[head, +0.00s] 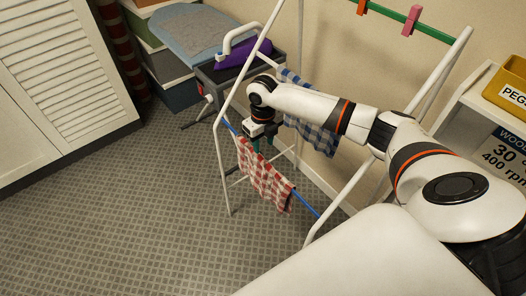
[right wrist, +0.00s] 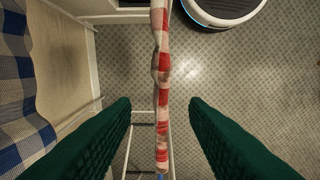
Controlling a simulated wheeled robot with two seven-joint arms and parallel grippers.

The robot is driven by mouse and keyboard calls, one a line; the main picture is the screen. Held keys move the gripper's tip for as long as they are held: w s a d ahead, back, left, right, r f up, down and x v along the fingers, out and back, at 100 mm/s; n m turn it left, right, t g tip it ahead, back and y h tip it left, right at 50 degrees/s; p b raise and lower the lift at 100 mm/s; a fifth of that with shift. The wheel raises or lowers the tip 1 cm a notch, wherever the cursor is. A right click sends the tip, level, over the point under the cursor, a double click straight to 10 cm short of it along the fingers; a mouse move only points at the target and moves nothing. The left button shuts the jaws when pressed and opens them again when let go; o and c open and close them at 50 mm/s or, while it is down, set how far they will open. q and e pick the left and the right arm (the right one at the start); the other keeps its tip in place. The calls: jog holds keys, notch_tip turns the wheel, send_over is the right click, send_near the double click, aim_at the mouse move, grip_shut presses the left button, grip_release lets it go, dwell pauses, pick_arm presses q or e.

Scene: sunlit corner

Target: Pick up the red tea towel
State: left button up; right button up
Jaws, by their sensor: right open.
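The red and white checked tea towel (head: 265,178) hangs over a blue rail (head: 305,203) at the front of a white drying rack. In the right wrist view the towel (right wrist: 162,70) shows from above as a narrow strip running between the fingers. My right gripper (head: 261,142) is over the rail near the towel's upper left end. Its two green fingers (right wrist: 160,104) are open, one on each side of the strip, with a gap on both sides. My left gripper is not in view.
A blue checked towel (head: 318,135) hangs behind on the white rack (head: 222,165). A grey stand (head: 235,70) bears a purple item (head: 243,55). A round white device (right wrist: 225,8) is on the floor. The floor (head: 130,225) left of the rack is clear.

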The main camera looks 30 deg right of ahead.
aim_at(263, 159)
notch_tip(263, 159, down, 7)
jog(key=b, duration=0.6)
jog(key=shift+r, duration=0.2)
jog(key=shift+f, duration=1.05)
jog(key=shift+c, duration=0.3)
grip_shut()
